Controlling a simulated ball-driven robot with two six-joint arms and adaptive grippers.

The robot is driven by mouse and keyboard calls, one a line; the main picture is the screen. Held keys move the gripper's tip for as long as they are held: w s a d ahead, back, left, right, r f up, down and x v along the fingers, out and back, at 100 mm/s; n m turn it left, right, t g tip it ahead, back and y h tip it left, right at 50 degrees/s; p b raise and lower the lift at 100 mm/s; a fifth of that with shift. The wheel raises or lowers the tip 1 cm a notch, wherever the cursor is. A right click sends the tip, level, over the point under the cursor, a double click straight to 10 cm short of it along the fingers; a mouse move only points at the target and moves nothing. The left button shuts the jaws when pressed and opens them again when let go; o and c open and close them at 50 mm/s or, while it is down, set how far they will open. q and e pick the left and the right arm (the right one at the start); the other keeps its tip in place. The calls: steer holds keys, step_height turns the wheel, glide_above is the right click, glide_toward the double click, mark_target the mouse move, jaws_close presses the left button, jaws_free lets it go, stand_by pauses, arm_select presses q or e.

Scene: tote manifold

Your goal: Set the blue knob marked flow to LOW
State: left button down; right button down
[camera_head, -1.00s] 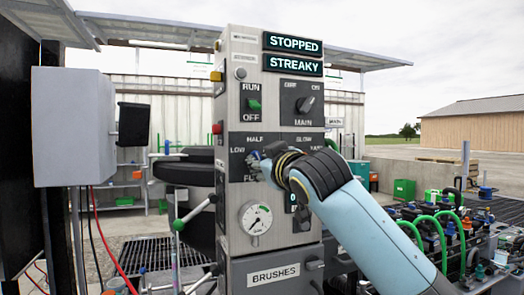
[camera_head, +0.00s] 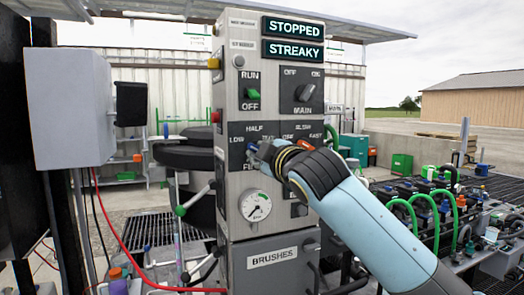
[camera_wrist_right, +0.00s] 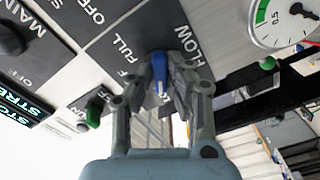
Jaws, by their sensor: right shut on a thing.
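The blue flow knob (camera_wrist_right: 159,68) shows in the right wrist view between the fingertips of my right gripper (camera_wrist_right: 160,82), which is shut on it. The words FLOW and FULL stand on the dark plate beside it. In the head view my right gripper (camera_head: 258,156) is against the flow plate (camera_head: 237,131) on the grey control column. It hides most of the knob and part of the FLOW label. LOW is at the plate's left and HALF at its top. I cannot tell which mark the knob points to. My left gripper is not in view.
Screens (camera_head: 292,38) read STOPPED and STREAKY. Beside the flow plate is another dial plate, mostly behind my right arm. A green RUN/OFF switch (camera_head: 253,94) and MAIN knob (camera_head: 305,93) sit above. A round gauge (camera_head: 255,205) is below. A grey box (camera_head: 70,108) stands left.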

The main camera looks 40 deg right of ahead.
stand_by(0.4)
steer(key=c, duration=1.3)
jaws_free()
steer(key=v, duration=1.2)
steer(key=shift+f, duration=0.1)
steer(key=shift+f, duration=0.1)
